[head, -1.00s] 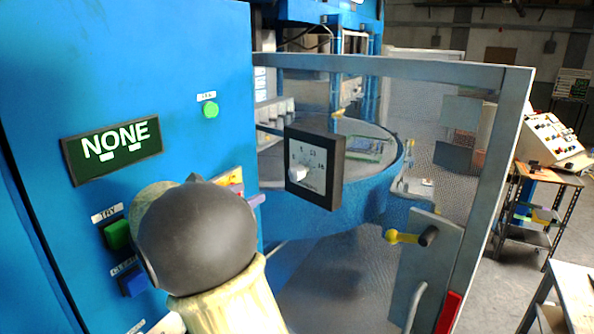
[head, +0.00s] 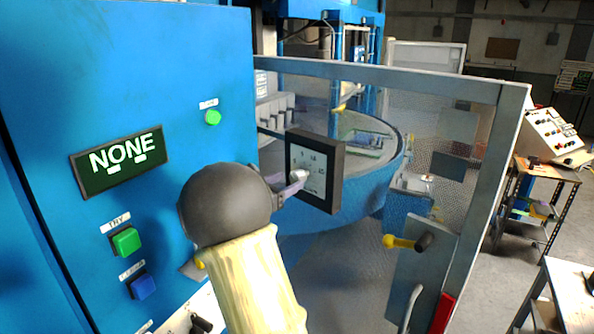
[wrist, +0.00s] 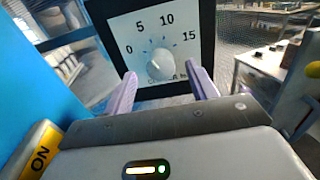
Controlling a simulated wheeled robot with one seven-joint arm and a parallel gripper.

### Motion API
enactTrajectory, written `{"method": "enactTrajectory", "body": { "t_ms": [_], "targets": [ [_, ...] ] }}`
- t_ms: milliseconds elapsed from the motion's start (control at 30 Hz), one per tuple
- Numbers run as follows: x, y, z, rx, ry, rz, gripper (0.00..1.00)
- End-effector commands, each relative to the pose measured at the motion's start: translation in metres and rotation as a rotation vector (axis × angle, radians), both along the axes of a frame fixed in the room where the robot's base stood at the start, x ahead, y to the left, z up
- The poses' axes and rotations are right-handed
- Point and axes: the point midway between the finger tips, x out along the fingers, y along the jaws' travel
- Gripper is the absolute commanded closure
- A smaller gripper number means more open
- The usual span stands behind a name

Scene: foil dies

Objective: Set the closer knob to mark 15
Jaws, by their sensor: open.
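The closer knob (wrist: 162,63) is a small white knob on a white dial face marked 0, 5, 10 and 15. Its pointer direction is too small to read surely. The dial sits in a black square box (head: 338,178) beside the blue cabinet. My gripper (wrist: 160,72) is open, with one lilac finger on each side of the knob in the wrist view. In the head view my gripper (head: 297,183) is at the dial's front, its fingers overlapping the knob. I cannot tell whether they touch it. The lettering under the knob is partly hard to read.
The blue cabinet (head: 215,60) stands close at left, with a display (head: 118,162) reading NONE, a green button (head: 126,241) and a blue button (head: 142,287). A grey-framed mesh door (head: 478,200) with a yellow-tipped handle (head: 402,242) stands at right.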

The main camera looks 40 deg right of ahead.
Motion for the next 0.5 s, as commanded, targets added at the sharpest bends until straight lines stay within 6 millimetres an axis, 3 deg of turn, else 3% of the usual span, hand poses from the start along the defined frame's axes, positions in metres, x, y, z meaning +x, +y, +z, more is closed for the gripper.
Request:
{"method": "enactTrajectory", "body": {
  "t_ms": [200, 500],
  "targets": [
    [0.005, -0.036, 0.003, 0.001, 0.001, -0.002, 0.43],
    [0.007, -0.049, 0.0, 0.001, 0.0, 0.0, 0.43]
  ]
}}
